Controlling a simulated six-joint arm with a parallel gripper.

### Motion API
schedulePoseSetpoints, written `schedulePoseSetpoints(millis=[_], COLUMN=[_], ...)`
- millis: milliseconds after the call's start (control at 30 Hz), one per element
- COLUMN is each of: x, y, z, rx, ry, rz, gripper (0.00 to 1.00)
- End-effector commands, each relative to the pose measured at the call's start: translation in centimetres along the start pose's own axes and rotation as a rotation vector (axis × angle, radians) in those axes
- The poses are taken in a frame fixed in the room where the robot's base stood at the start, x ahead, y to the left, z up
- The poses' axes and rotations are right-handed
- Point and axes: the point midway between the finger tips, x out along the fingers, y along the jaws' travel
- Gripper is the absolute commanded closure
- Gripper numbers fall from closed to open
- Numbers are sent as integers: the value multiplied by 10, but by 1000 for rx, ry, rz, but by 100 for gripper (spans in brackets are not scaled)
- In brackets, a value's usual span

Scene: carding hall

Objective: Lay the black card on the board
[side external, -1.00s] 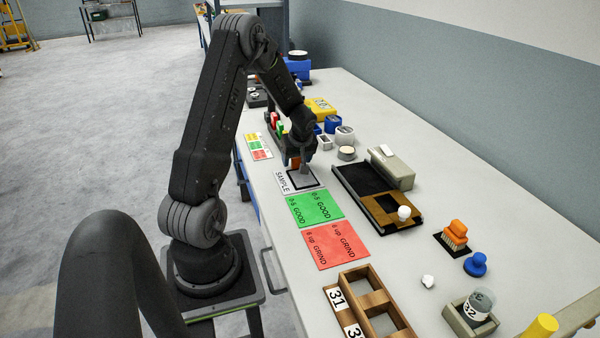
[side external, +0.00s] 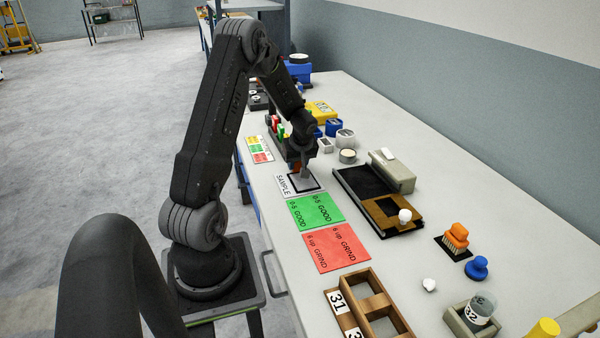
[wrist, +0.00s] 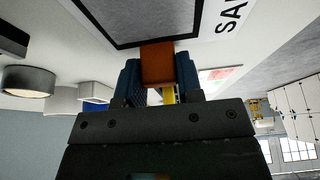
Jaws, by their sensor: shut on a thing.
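My gripper (side external: 302,174) is low over the SAMPLE sheet (side external: 283,185), which has a black square outline. In the wrist view my gripper (wrist: 160,75) is shut on an orange-brown block (wrist: 158,62) between blue finger pads. The block's far end meets the edge of the black outline (wrist: 130,43); I cannot tell whether they touch. A flat black panel (side external: 366,181) lies in a dark tray-like board (side external: 398,229) to the right, beside a brown part with a dark square. I cannot tell for certain which dark piece is the black card.
Green (side external: 316,209) and red (side external: 336,248) sheets lie in front of the SAMPLE sheet. A grey box (side external: 393,170) stands behind the board, and a round tin (side external: 347,157) sits nearby. A wooden divided tray (side external: 370,305) is at the front. The table between board and orange brush (side external: 456,236) is mostly clear.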

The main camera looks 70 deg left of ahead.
Motion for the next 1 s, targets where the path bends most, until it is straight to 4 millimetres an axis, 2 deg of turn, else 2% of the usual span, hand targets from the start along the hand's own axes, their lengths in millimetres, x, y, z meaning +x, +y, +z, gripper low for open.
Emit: schedulePoseSetpoints(millis=[167, 500, 633, 833, 1000], x=[-7, -66, -84, -110, -117], y=[0, 0, 2, 41, 66], z=[-4, -28, -35, -34, -24], rx=[-1, -2, -1, 6, 4], ry=[2, 4, 4, 2, -2], rz=[1, 2, 3, 3, 0], gripper=[90, 90, 90, 90, 90])
